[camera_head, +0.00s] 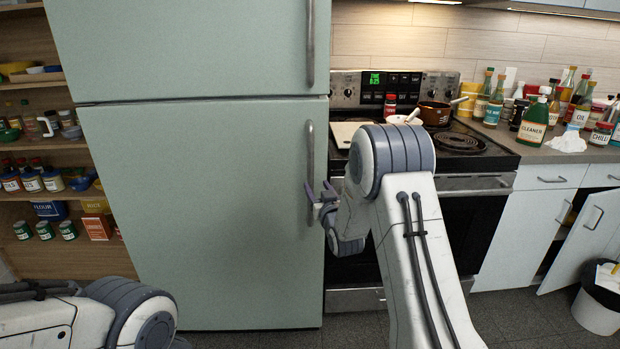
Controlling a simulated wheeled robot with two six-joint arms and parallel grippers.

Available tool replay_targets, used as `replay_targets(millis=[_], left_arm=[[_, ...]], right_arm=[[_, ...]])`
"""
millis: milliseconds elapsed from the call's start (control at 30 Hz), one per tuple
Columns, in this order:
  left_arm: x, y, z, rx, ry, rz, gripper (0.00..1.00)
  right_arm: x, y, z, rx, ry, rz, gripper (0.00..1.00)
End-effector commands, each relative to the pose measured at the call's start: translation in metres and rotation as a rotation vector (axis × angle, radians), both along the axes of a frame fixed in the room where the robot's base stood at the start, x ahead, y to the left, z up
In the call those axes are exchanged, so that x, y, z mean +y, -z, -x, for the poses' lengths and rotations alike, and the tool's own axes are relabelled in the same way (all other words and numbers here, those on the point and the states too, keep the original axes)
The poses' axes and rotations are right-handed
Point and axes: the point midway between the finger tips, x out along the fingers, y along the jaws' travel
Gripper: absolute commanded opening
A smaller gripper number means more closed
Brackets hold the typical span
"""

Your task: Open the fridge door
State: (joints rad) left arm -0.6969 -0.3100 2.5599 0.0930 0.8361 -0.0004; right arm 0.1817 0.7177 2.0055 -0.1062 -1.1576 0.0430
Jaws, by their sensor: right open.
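The pale green fridge (210,170) stands at centre left with an upper door (185,50) and a larger lower door (200,220), both shut. A vertical metal handle (310,148) runs along the right side of the lower door, and another handle (310,45) is on the upper door. My right gripper (317,196) is open at the lower part of the lower handle, with its fingers to either side of it; I cannot tell whether they touch it. My left arm shows at the bottom left, but its gripper is out of view.
A coil stove (460,145) stands right of the fridge, with a pot (436,112) on it. Bottles crowd the counter (550,153). A lower cabinet door (585,235) hangs open above a white bin (598,305). Pantry shelves (75,255) stand left of the fridge.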

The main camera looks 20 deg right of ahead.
Motion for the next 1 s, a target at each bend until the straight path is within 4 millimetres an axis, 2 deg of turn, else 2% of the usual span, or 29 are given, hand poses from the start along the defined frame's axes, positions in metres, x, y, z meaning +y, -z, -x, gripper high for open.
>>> replay_targets(millis=[200, 400, 600, 867, 900, 967, 1000], left_arm=[[0.000, -0.006, 0.000, 0.000, 0.000, 0.000, 0.50], [0.000, -0.008, 0.000, 0.000, 0.000, 0.000, 0.50], [0.000, -0.009, 0.000, 0.000, 0.000, 0.000, 0.50], [0.000, -0.009, 0.000, 0.000, 0.000, 0.000, 0.50], [0.000, -0.009, 0.000, 0.000, 0.000, 0.000, 0.50], [0.000, -0.009, 0.000, 0.000, 0.000, 0.000, 0.50], [0.000, -0.009, 0.000, 0.000, 0.000, 0.000, 0.50]], right_arm=[[-0.002, 0.000, -0.041, 0.001, -0.002, 0.000, 0.57], [-0.005, 0.000, -0.068, 0.003, -0.001, 0.000, 0.57], [-0.005, 0.001, -0.079, 0.004, -0.001, 0.000, 0.57], [-0.006, 0.000, -0.080, 0.003, -0.001, 0.000, 0.57], [-0.006, 0.000, -0.080, 0.003, -0.001, 0.000, 0.53], [-0.006, 0.000, -0.080, 0.003, -0.001, 0.000, 0.30], [-0.006, 0.000, -0.080, 0.003, -0.001, 0.000, 0.15]])
